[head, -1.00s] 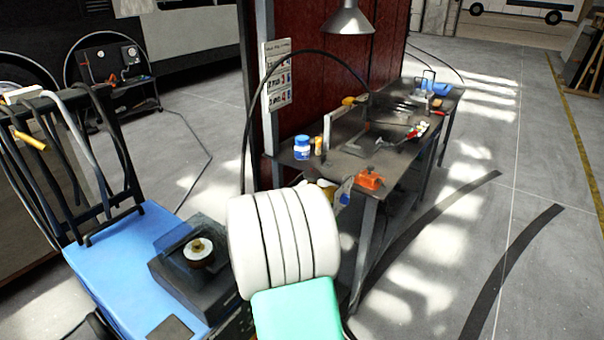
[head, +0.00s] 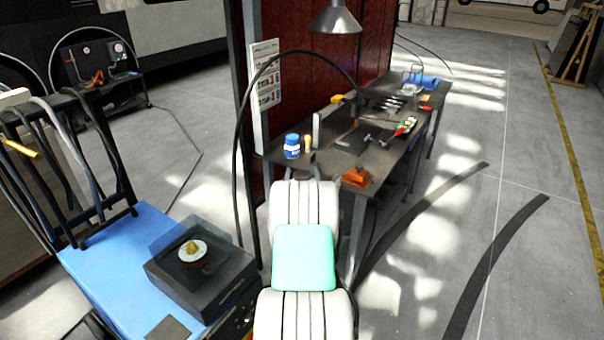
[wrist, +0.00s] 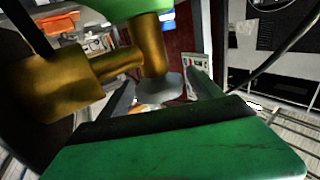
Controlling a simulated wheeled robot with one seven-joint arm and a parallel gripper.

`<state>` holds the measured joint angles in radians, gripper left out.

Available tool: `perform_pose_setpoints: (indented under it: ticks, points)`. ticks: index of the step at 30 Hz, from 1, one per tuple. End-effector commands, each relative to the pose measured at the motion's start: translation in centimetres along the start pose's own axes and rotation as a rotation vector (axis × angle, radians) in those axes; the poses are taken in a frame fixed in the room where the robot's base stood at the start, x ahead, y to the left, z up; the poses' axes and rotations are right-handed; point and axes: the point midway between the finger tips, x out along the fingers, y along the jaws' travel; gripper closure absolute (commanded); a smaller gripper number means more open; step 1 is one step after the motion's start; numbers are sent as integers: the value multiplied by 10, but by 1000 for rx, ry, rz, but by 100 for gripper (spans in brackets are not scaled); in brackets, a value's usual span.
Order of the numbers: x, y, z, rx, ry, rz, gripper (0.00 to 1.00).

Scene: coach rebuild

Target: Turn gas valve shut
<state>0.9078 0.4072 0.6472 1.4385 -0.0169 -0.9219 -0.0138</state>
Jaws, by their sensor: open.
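In the wrist view a brass fitting (wrist: 75,78) fills the left side, close to the camera. A short upright brass stem (wrist: 152,45) stands at its right end, under a green part (wrist: 112,8) cut off by the top edge. This looks like the gas valve, but its handle position cannot be told. In the head view my white and mint arm hides the gripper and the valve.
A workbench (head: 335,148) with an orange tool (head: 358,176), a blue-lidded jar (head: 292,146) and several tools stands against a red partition (head: 300,85). A blue cart (head: 118,262) is at left. A black hose (head: 240,150) arches beside my arm. Floor at right is clear.

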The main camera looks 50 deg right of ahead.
Motion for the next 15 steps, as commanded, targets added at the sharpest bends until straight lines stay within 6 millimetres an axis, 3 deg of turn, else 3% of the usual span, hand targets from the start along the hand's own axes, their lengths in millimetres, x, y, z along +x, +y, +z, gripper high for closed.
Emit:
perform_pose_setpoints:
  ticks: [4, 15]
  points:
    - [0, 0, 0, 0, 0, 0, 26]
    - [0, 0, 0, 0, 0, 0, 57]
